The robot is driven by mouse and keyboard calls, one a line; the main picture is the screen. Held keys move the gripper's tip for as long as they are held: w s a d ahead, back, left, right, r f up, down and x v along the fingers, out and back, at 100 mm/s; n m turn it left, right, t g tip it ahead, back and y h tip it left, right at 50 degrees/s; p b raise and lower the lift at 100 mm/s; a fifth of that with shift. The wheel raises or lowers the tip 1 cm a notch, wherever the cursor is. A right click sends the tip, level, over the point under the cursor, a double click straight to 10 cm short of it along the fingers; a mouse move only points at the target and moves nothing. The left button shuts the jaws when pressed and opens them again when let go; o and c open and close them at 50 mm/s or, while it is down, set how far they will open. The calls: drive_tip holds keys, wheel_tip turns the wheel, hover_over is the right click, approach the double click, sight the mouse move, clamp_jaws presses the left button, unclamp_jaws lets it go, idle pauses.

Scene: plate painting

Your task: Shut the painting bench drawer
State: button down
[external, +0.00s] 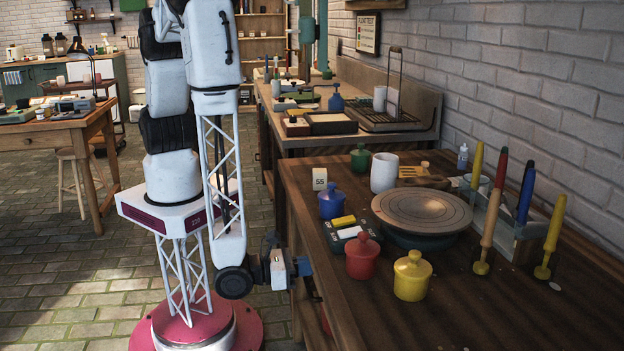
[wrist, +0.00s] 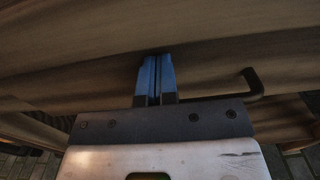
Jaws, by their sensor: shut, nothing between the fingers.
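The painting bench (external: 450,290) is a dark wooden table on the right of the external view. My gripper (external: 303,266) is low beside the bench's left side, below the top. Its blue fingers (wrist: 156,78) are shut together with nothing between them. In the wrist view they point at a brown wooden front (wrist: 215,68), close to it; I cannot tell whether they touch. A dark bent handle (wrist: 256,84) sticks out to the right of the fingers. The drawer's outline is mostly hidden by the bench top and my arm, and how far it stands out is unclear.
On the bench stand a round turntable (external: 422,208), a red jar (external: 362,257), a yellow jar (external: 412,277), a blue jar (external: 331,202) and several upright brushes. A second bench (external: 300,135) stands behind.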

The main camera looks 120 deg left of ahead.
drive_tip(key=shift+w+a, duration=0.1)
drive_tip(key=shift+w, duration=0.15)
drive_tip(key=v, duration=1.4)
drive_tip(key=shift+s, duration=0.25)
drive_tip(key=shift+r, duration=0.1)
idle(0.4)
drive_tip(key=s+a+r+n+g, duration=0.2)
drive_tip(key=a+r+n+g, duration=0.55)
drive_tip(key=r, duration=0.35)
drive_tip(key=s+a+r+n+g, duration=0.3)
drive_tip(key=a+r+n+g, duration=0.4)
drive_tip(key=r, duration=0.5)
drive_tip(key=s+a+r+n+t+h, duration=0.2)
drive_tip(key=s+r+n+h, duration=0.4)
drive_tip(key=s+r, duration=0.2)
drive_tip(key=s+a+r+n+t+h, duration=0.2)
drive_tip(key=s+r+n+h, duration=0.4)
drive_tip(key=s+r, duration=0.3)
wheel_tip(320, 180, up, 4)
drive_tip(key=shift+a+f+h, duration=0.25)
drive_tip(key=shift+a+h, duration=0.25)
